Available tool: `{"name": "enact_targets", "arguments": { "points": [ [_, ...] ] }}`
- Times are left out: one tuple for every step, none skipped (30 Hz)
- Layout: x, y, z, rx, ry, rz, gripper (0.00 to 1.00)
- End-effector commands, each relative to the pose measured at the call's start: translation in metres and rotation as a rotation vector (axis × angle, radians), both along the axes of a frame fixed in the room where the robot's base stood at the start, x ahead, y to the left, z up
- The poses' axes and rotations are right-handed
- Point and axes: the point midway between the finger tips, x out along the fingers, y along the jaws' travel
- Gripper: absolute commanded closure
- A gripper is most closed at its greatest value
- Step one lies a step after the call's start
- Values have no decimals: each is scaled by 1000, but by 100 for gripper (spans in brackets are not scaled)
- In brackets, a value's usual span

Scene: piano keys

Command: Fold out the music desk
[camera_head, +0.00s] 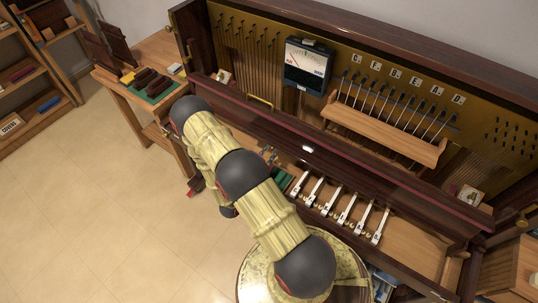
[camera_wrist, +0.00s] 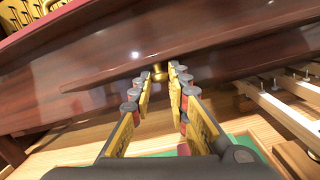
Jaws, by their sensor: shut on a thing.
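The music desk (camera_head: 370,168) is a long dark red-brown wooden panel across the piano's front, below the open upper case. In the wrist view its glossy panel (camera_wrist: 215,40) fills the upper part. A small brass knob (camera_wrist: 158,76) sits on the panel's lower edge. My gripper (camera_wrist: 160,80) has its fingertips at both sides of this knob and is shut on it. In the head view my arm covers much of the left part, and the gripper is mostly hidden behind it.
White keys (camera_head: 340,207) stand in a row below the panel. A side table (camera_head: 150,95) with tools stands at left. A round stool (camera_head: 254,275) is under my arm. The floor at left is clear.

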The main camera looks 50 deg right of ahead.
Motion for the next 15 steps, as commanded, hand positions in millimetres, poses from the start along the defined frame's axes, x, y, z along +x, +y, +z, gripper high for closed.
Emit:
{"name": "enact_targets", "arguments": {
  "points": [
    [1,-1,-7,-22,-6,0,100],
    [1,-1,-8,-34,-6,0,100],
    [1,-1,-8,-49,-8,0,100],
    [1,-2,-8,-58,-9,-1,100],
    [1,-2,-8,-65,-9,0,100],
    [1,-2,-8,-72,-9,0,100],
    [1,-2,-7,-76,-9,0,100],
    [1,-1,-7,-80,-9,0,100],
    [1,-1,-6,-81,-9,1,100],
    [1,-1,-6,-81,-9,1,100],
    [1,-1,-6,-81,-9,1,100],
    [1,-1,-6,-81,-9,1,100],
    [1,-1,-6,-81,-9,1,100],
    [1,-1,-6,-81,-9,1,100],
    [1,-1,-6,-81,-9,1,100]
  ]
}}
